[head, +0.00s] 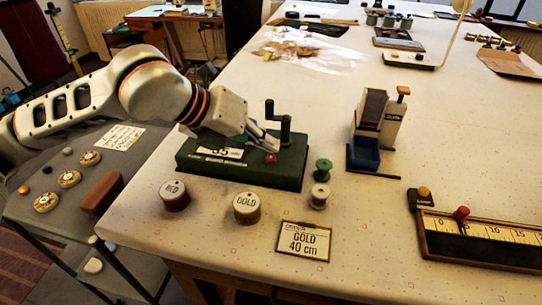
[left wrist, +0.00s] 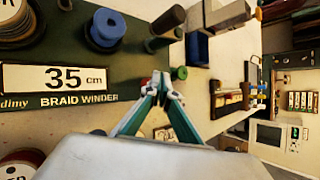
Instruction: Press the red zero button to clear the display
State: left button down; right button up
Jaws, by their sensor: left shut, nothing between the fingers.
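The dark green braid winder (head: 240,173) stands near the table's front left, with a crank (head: 279,122) on top. Its white display (head: 220,152) reads 35 cm in the left wrist view (left wrist: 68,78). The red button (head: 270,159) sits on the winder's top, below the crank in the head view. My left gripper (head: 272,145) is shut and empty, its fingertips just above and beside the button. In the left wrist view the fingertips (left wrist: 160,86) hide most of the button; a little red shows beside them. Whether they touch is unclear. My right gripper is not in view.
Lidded pots marked RED (head: 174,195) and GOLD (head: 247,207) stand in front of the winder. A green spool (head: 322,169) is at its right. A card (head: 303,241) reads GOLD 40 cm. A ruler board (head: 480,240) lies at the right.

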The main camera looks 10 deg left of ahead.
pick_arm(q)
jog(key=shift+f, duration=0.1)
jog(key=shift+f+b, duration=0.35)
jog(key=shift+b, duration=0.05)
dwell(0.7)
